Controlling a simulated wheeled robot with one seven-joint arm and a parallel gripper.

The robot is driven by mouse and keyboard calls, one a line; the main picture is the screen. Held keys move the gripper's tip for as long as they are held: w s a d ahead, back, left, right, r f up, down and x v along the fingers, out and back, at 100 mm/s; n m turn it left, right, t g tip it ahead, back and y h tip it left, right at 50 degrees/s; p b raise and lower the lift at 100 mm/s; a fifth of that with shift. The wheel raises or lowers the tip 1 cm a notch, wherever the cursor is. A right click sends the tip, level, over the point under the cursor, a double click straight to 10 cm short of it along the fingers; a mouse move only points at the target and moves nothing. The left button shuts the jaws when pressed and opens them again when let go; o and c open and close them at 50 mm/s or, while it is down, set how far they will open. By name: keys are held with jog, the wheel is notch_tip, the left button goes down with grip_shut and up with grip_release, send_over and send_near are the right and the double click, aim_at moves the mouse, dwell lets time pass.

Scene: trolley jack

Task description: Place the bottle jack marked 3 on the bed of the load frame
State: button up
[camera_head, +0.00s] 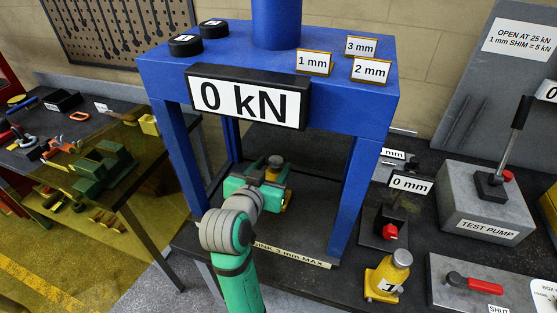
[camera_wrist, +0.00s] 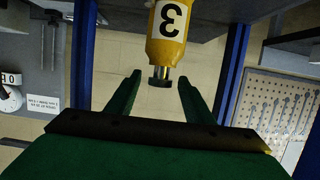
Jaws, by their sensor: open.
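The yellow bottle jack marked 3 (camera_wrist: 170,32) appears upside down in the wrist view, its number plain and its dark round top pointing down the picture. My green gripper (camera_head: 268,182) reaches in between the frame's posts. In the wrist view its fingers (camera_wrist: 158,82) are apart, one on each side of the jack's top, with gaps showing. The dark bed (camera_head: 305,222) shows around my gripper.
A yellow jack marked 1 (camera_head: 388,278) stands on the bench right of the frame. The test pump (camera_head: 490,205) and a red-handled valve (camera_head: 475,285) are further right. Blue posts and the 0 kN display (camera_head: 246,97) bound the space around my arm.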

jog(key=v, duration=0.5)
jog(key=shift+s, duration=0.15)
dwell(0.3)
